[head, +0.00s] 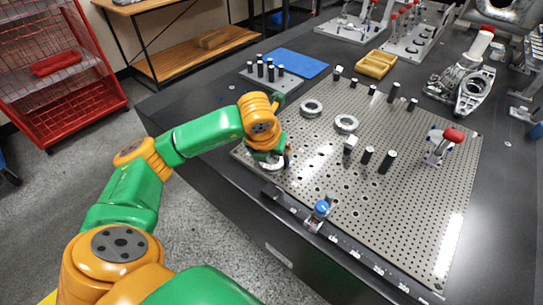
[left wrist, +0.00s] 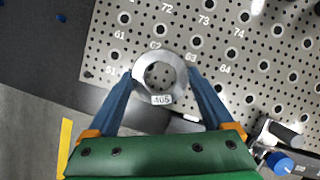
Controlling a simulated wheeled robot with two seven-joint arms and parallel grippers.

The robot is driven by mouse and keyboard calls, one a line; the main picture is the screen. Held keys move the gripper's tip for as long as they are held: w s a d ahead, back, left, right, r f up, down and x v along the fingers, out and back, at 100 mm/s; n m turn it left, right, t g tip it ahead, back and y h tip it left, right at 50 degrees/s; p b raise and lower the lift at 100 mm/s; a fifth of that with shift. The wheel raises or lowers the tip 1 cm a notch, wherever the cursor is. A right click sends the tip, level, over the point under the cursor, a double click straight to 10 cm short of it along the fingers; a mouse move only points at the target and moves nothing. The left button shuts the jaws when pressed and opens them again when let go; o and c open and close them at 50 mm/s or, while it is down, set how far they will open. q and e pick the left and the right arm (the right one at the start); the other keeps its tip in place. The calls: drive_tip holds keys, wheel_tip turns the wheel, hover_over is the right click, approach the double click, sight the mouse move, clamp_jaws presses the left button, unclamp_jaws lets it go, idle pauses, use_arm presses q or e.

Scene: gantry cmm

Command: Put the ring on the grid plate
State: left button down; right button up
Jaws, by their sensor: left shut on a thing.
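In the left wrist view the ring is over the perforated grid plate (left wrist: 270,62), near printed numbers 62 and 63. I cannot tell whether it touches the plate. In the head view the left gripper (head: 270,160) is at the left corner of the grid plate (head: 430,215), and the ring is mostly hidden by the hand. My right gripper is not in view.
Two other rings (head: 312,101) (head: 346,117) lie on the plate, with several dark pins and a red-knobbed clamp (head: 440,146). A blue-knobbed clamp (head: 320,210) is at the near edge. A yellow tray (head: 376,64) and blue mat (head: 298,64) lie behind.

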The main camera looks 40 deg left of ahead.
use_arm(q)
unclamp_jaws()
drive_tip(key=shift+f, duration=0.1)
drive_tip(key=shift+d+r, duration=0.1)
drive_tip(key=shift+r, duration=0.25)
drive_tip(key=p+v, duration=0.2)
drive_tip(key=v, duration=0.9)
drive_tip(key=shift+s+r, duration=0.25)
drive_tip(key=shift+s, duration=0.05)
